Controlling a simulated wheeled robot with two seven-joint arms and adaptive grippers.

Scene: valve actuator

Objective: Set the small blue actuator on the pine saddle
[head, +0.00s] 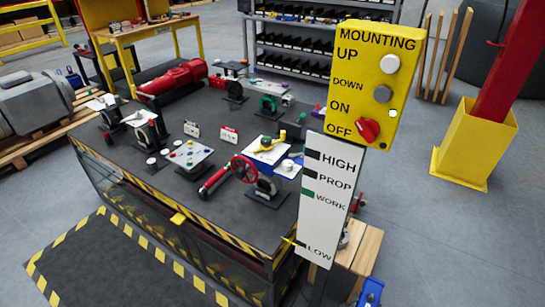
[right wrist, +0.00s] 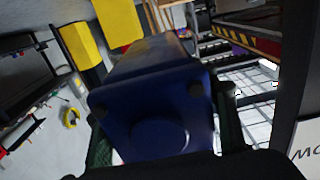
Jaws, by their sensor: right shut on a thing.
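The small blue actuator (head: 370,292) shows at the bottom edge of the head view, right of centre. In the right wrist view the blue actuator (right wrist: 150,100) fills the middle, blurred and close, with a round boss on its near face. My right gripper (right wrist: 165,130) is shut on it, one dark finger on each side. A pale pine structure (head: 362,250), apparently the pine saddle, stands beside the bench, partly behind the white level board. The actuator is apart from it, lower in the picture. My left gripper is not in view.
The white level board (head: 327,195) and yellow mounting control panel (head: 376,85) stand close to the pine structure. The dark bench (head: 120,165) holds several valves and a red handwheel (head: 244,169). A red post in a yellow guard (head: 474,145) stands right; floor there is clear.

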